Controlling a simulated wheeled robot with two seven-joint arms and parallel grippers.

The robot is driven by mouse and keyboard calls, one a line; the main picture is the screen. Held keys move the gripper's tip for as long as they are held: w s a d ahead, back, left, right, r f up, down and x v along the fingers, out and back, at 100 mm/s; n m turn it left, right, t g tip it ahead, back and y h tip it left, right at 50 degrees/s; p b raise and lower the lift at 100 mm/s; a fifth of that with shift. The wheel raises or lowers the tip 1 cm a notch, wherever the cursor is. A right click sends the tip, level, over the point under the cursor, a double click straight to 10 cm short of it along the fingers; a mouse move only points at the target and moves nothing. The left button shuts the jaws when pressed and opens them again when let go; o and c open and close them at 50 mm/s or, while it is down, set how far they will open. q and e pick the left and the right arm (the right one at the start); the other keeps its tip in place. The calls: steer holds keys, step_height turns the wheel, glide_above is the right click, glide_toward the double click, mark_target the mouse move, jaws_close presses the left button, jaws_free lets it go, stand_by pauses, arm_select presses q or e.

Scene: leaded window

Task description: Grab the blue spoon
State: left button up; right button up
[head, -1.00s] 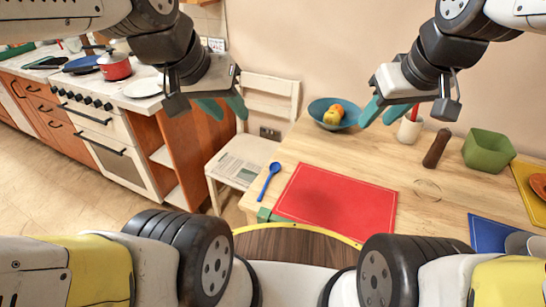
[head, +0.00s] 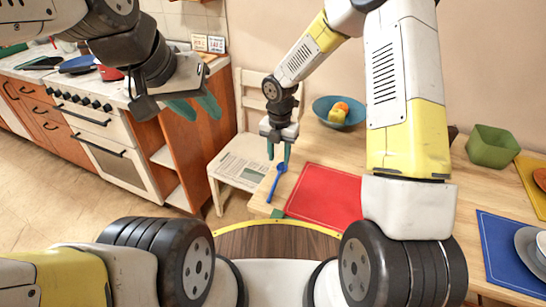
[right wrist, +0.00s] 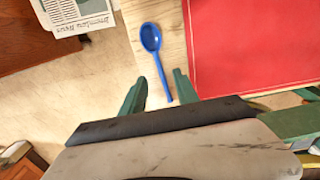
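The blue spoon (head: 277,178) lies on the wooden table near its left edge, beside the red placemat (head: 318,195). In the right wrist view the spoon (right wrist: 151,42) has its bowl at the far end and its handle pointing toward my gripper. My right gripper (head: 278,152) is open above the spoon. In the right wrist view its green fingertips (right wrist: 160,88) stand on either side of the handle end; whether they are down at the handle's height I cannot tell. My left gripper (head: 196,106) is open and empty, in the air at the upper left, away from the table.
A white chair with a newspaper (head: 242,170) stands left of the table. A blue bowl of fruit (head: 339,112) is at the back. A green bowl (head: 490,147) and a blue placemat (head: 510,250) are at the right. My right arm hides part of the table.

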mark_target(277, 181)
steer(key=shift+n, duration=0.4)
steer(key=f, duration=0.6)
steer(key=w+f, duration=0.1)
steer(key=f, duration=0.2)
steer(key=shift+c, duration=0.3)
jaws_close()
